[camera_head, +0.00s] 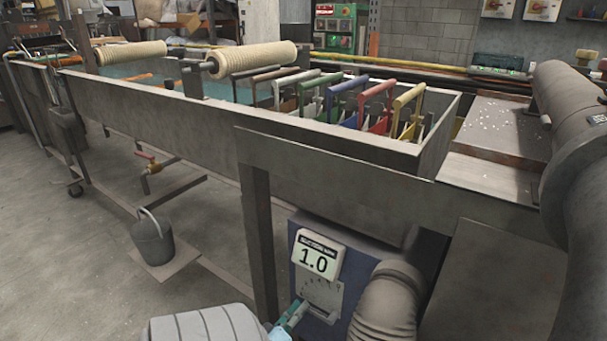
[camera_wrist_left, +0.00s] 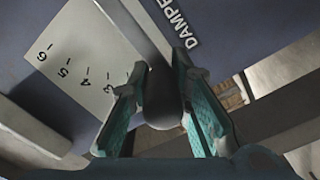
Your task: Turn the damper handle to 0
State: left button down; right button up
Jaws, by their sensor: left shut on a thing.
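The damper handle (camera_wrist_left: 163,100) shows in the left wrist view as a dark rounded grip between the teal finger pads of my left gripper (camera_wrist_left: 160,66). The gripper is shut on it. A pale scale plate (camera_wrist_left: 80,65) beside it carries numbers, of which 6, 5, 4 and 3 are readable. In the head view my left gripper (camera_head: 292,318) is low at the front, beside the scale plate (camera_head: 322,294). The handle is hard to make out there. The suction readout (camera_head: 318,259) above the plate shows 1.0. My right gripper is out of view.
A ribbed grey duct (camera_head: 388,305) stands close to the right of the scale plate. A long metal trough (camera_head: 330,140) with coloured-handled tools is above. A grey bucket (camera_head: 151,238) stands on the floor at left. A large pipe (camera_head: 575,130) rises at right.

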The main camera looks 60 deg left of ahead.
pick_arm(q)
jog(key=shift+d+f, duration=0.3)
jog(key=shift+f, duration=0.05)
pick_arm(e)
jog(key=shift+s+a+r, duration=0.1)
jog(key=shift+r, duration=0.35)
pick_arm(q)
jog(key=c, duration=1.4)
grip_release()
jog(key=shift+w, duration=0.15)
jog(key=shift+c, duration=0.2)
jog(key=shift+a, duration=0.1)
jog(key=v, duration=1.2)
jog(key=shift+r, duration=0.1)
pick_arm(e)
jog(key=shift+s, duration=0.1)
